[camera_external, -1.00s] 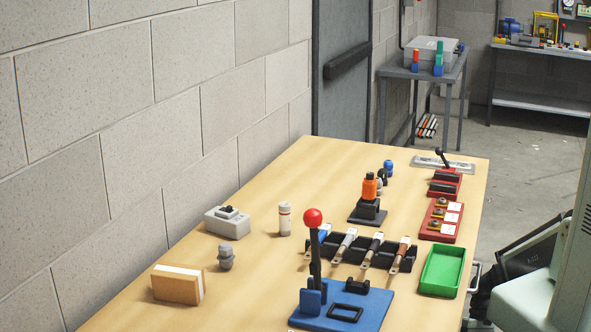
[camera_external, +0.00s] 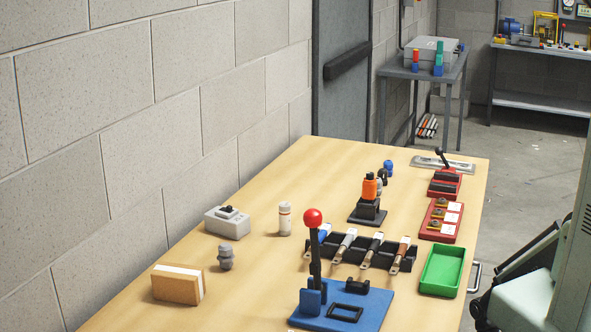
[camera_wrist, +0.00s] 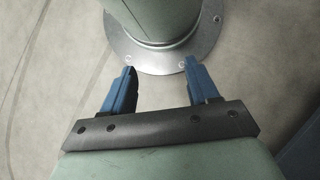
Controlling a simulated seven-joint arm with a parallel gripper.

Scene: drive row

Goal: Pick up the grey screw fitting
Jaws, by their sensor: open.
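A small grey fitting with a rounded, stepped body (camera_external: 226,257) stands upright on the wooden table (camera_external: 262,190), at the left between a tan-and-white block and a grey switch box. It looks like the grey screw fitting. Another small grey piece shows partly behind the orange-topped item. My gripper (camera_wrist: 160,72) shows in the wrist view with its two blue fingers wide apart and nothing between them. It is away from the fitting, which is not in the wrist view. In the external view only pale green and dark parts of my arm show at the right edge.
The tan-and-white block (camera_external: 178,284), grey switch box (camera_external: 227,226) and white bottle (camera_external: 285,219) stand near the fitting. A blue base with a red-knobbed lever (camera_external: 313,217), a tool rack (camera_external: 345,250) and a green tray (camera_external: 441,270) lie to the right.

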